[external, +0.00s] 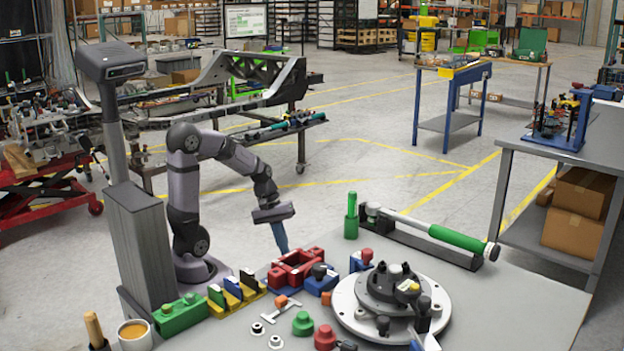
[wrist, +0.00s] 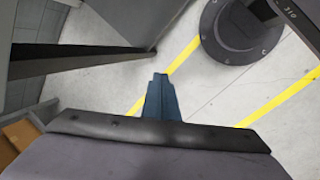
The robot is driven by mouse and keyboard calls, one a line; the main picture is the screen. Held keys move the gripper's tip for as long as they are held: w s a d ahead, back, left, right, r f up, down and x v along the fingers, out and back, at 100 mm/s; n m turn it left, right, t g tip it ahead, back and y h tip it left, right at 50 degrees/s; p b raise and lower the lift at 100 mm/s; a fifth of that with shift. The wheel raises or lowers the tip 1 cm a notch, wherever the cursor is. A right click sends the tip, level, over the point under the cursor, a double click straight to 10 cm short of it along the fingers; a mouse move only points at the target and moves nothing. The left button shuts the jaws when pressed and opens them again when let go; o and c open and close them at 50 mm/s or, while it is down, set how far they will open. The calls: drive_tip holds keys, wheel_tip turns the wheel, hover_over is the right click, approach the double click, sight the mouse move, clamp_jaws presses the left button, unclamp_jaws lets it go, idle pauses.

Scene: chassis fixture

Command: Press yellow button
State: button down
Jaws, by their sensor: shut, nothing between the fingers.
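My gripper (external: 283,250) points down in the external view, with its blue fingers shut and nothing between them. It is above the back edge of the table, just behind the red block. In the wrist view, its closed fingers (wrist: 160,80) are at the centre, over the floor. No part is clearly recognisable as a yellow button. A small yellow-topped part (external: 408,286) sits on the round chassis fixture (external: 345,305), to the right of my gripper and nearer the camera. A yellow slotted block (external: 237,299) stands below and left of my gripper. Neither shows in the wrist view.
A red block (external: 296,268) and blue blocks stand near my gripper. A green block (external: 181,314), red and green knobs and a cup (external: 135,335) are at the front. A green-handled lever (external: 457,238) lies at the back right. The table's right side is clear.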

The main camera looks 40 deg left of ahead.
drive_tip(key=w+d+r+n+t+h, duration=0.1)
drive_tip(key=w+d+r+n+h, duration=0.4)
drive_tip(key=d+r, duration=0.55)
drive_tip(key=w+d+r+n+t+h, duration=0.1)
drive_tip(key=w+d+r+n+h, duration=0.35)
drive_tip(key=w+d+r, duration=0.65)
drive_tip(key=s+d+r+m+g+y+p, duration=0.1)
drive_tip(key=s+d+r+m+p, duration=0.25)
drive_tip(key=d+m+p, duration=0.2)
drive_tip(key=s+d+r+m+g+y+p, duration=0.1)
drive_tip(key=s+d+r+m+g+p, duration=0.15)
drive_tip(key=s+d+m+p, duration=0.35)
drive_tip(key=s+d+r+m+p, duration=0.3)
drive_tip(key=s+d+r+p, duration=0.1)
drive_tip(key=d+p, duration=0.3)
drive_tip(key=s+d+r+m+g+y+p, duration=0.1)
drive_tip(key=s+d+r+m+p, duration=0.2)
drive_tip(key=s+d+m+p, duration=0.4)
drive_tip(key=s+d+r+m+g+y+p, duration=0.1)
drive_tip(key=s+d+r+m+p, duration=0.2)
drive_tip(key=s+d+m+p, duration=0.4)
drive_tip(key=s+d+p, duration=0.2)
drive_tip(key=s+p, duration=0.1)
drive_tip(key=s, duration=0.5)
drive_tip(key=shift+s+d, duration=0.15)
drive_tip(key=shift+d, duration=0.15)
